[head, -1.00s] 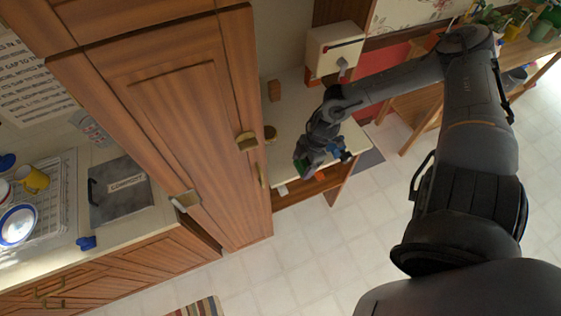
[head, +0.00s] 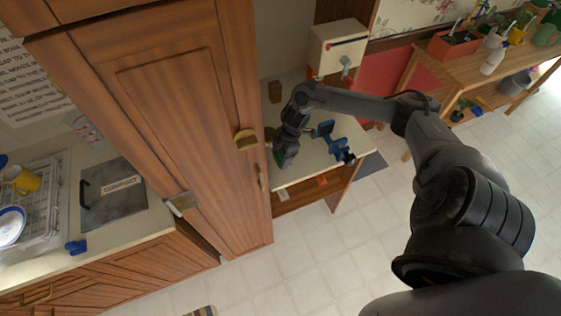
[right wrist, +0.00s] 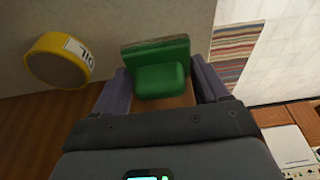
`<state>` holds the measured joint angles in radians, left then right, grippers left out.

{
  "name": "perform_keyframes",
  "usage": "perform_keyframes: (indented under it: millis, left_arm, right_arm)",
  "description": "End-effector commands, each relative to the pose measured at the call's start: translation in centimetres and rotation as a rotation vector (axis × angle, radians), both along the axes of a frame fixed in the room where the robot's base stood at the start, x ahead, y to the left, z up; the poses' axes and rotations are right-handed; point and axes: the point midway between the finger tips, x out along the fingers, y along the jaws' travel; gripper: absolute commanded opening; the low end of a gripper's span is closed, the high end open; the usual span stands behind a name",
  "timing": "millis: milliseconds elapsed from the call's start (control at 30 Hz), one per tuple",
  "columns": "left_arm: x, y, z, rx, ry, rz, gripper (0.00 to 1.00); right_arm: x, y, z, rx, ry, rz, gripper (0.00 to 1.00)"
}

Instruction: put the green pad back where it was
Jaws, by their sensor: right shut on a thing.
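The green pad (right wrist: 157,52) sits between the two fingers of my right gripper (right wrist: 160,70) in the right wrist view. It has a raised green block on the near side and a brownish edge along its top. My right gripper (head: 283,158) is shut on it. In the head view the gripper is over the left part of the cream counter (head: 310,168), close to the tall wooden cabinet. Only a little dark green shows there. I cannot tell whether the pad touches the counter. My left gripper is not in view.
A yellow tin with a white label (right wrist: 58,60) stands left of the pad in the right wrist view. A blue tool (head: 336,146) lies on the counter to the right. The tall cabinet (head: 180,100) borders the counter's left. A brown block (head: 275,91) is behind.

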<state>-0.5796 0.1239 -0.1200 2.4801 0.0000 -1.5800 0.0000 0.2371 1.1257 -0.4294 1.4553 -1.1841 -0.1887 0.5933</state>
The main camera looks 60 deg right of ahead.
Motion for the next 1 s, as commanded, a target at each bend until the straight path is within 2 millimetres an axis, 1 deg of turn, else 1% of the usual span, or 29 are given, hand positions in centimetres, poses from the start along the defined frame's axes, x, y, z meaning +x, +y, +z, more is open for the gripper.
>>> perform_keyframes:
  millis: [167, 400, 500, 900, 933, 1000]
  left_arm:
    - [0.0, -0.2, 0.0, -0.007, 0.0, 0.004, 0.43]
    - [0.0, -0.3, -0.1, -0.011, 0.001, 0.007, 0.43]
    - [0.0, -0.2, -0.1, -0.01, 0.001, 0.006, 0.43]
    - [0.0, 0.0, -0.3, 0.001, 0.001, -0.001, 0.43]
    - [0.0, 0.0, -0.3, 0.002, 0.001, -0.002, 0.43]
    - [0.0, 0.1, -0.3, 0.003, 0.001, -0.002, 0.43]
  right_arm:
    - [0.3, 0.0, -0.6, 0.001, 0.002, 0.001, 0.49]
    - [0.2, 0.0, -3.4, 0.001, 0.002, 0.0, 0.49]
    - [0.3, 0.0, -4.1, 0.001, 0.001, 0.0, 0.49]
    - [0.3, -0.1, -4.5, 0.0, 0.0, 0.001, 0.49]
    - [0.3, -0.1, -4.5, -0.001, 0.0, 0.001, 0.75]
    - [0.2, -0.1, -4.4, -0.001, 0.0, 0.001, 0.86]
